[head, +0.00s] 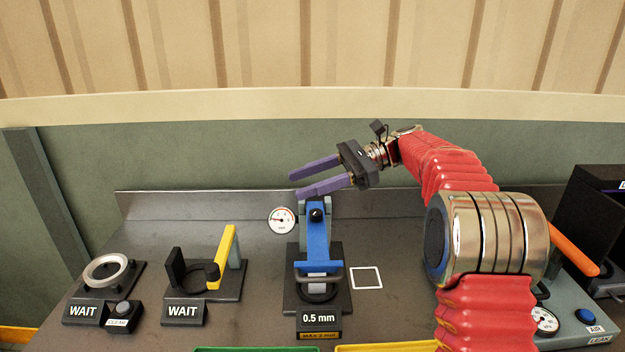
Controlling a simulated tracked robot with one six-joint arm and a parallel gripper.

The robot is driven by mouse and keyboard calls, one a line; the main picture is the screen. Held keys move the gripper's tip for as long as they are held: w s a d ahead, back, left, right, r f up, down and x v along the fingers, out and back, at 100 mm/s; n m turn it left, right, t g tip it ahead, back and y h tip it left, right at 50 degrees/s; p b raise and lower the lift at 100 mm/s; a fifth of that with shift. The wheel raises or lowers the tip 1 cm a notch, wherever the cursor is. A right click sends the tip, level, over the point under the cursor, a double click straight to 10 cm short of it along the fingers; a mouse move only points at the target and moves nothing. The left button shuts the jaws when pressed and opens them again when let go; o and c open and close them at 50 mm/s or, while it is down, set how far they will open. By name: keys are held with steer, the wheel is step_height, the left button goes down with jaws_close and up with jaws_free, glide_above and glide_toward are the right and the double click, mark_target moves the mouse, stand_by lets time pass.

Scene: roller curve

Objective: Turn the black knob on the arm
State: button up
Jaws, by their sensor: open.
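The black knob (317,215) sits near the top of the blue arm (318,240) of a fixture at the middle of the bench. The fixture stands on a dark base plate (336,298) with a "0.5 mm" sign (319,318) in front. My gripper (293,184) comes in from the right, above and behind the knob in the picture. Its two purple fingers point left, apart and empty. The lower finger appears just over the top of the blue arm; I cannot tell the gap in depth.
A round dial gauge (282,220) is left of the blue arm. A white square outline (366,278) lies to its right. Left are a yellow-handled fixture (228,256) and a ring fixture (106,270), both with "WAIT" signs. A grey box with a blue button (585,316) is at right.

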steer(key=s+d+f+n+t+h, duration=0.2)
steer(key=s+n+h, duration=0.15)
steer(key=s, duration=0.45)
steer(key=s+d+f+n+t+h, duration=0.15)
steer(key=s+h, duration=0.25)
steer(key=s, duration=0.5)
steer(key=s+d+f+n+t+h, duration=0.2)
steer(key=s+d+f+n+h, duration=0.1)
steer(key=s+d, duration=0.3)
steer(key=s+d+f+n+t+h, duration=0.3)
steer(key=s+d+f+n+h, duration=0.1)
steer(key=s, duration=0.5)
steer(key=shift+s+d+f+n, duration=0.35)
steer(key=shift+d+f+n, duration=0.5)
steer(key=shift+d+n, duration=0.05)
steer(key=shift+t, duration=0.25)
steer(key=shift+c, duration=0.6)
